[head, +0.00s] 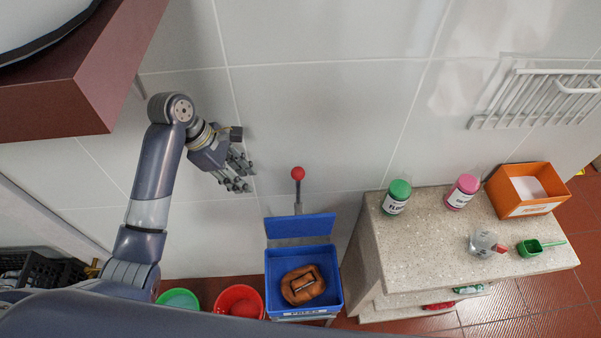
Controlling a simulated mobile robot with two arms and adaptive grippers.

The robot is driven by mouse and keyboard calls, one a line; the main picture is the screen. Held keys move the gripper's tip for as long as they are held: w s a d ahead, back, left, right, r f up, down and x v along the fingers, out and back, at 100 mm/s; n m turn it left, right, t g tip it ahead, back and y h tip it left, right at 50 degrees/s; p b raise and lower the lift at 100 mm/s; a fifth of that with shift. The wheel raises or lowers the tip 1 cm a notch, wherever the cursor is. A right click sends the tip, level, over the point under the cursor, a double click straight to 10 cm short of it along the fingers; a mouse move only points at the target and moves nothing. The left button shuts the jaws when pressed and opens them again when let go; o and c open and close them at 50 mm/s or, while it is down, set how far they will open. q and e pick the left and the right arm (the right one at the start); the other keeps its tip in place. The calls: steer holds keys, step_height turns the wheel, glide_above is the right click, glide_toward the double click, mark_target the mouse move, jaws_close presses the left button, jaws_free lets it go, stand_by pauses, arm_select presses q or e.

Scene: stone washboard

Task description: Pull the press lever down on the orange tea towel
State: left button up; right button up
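The press lever is a grey rod topped by a red ball (298,173). It stands upright behind a raised blue plate (300,226). Below the plate is an open blue box (272,284), with the folded orange-brown tea towel (303,285) lying inside. My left gripper (240,180) is to the left of the red ball and apart from it, with its fingers spread and nothing between them. My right gripper is out of view.
Green (178,300) and red (239,302) buckets stand left of the box. At right, a stone counter (420,235) holds two jars, an orange bin (545,206), a clear container and a green scoop. A dark red shelf (85,95) juts out at upper left.

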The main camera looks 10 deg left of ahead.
arm_select(q)
steer(key=d+f+p, duration=0.1)
steer(key=d, duration=0.3)
steer(key=w+d+f+p, duration=0.1)
steer(key=d+f, duration=0.1)
steer(key=d, duration=0.2)
steer(key=w+d+f+p, duration=0.1)
steer(key=d+p, duration=0.1)
steer(key=d, duration=0.2)
steer(key=shift+d+f, duration=0.25)
steer(key=shift+d, duration=0.05)
steer(key=shift+d+f, duration=0.1)
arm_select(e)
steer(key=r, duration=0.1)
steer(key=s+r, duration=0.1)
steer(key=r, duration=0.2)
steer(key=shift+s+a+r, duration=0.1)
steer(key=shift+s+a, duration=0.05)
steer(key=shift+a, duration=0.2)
arm_select(q)
steer(key=c, duration=0.6)
jaws_close()
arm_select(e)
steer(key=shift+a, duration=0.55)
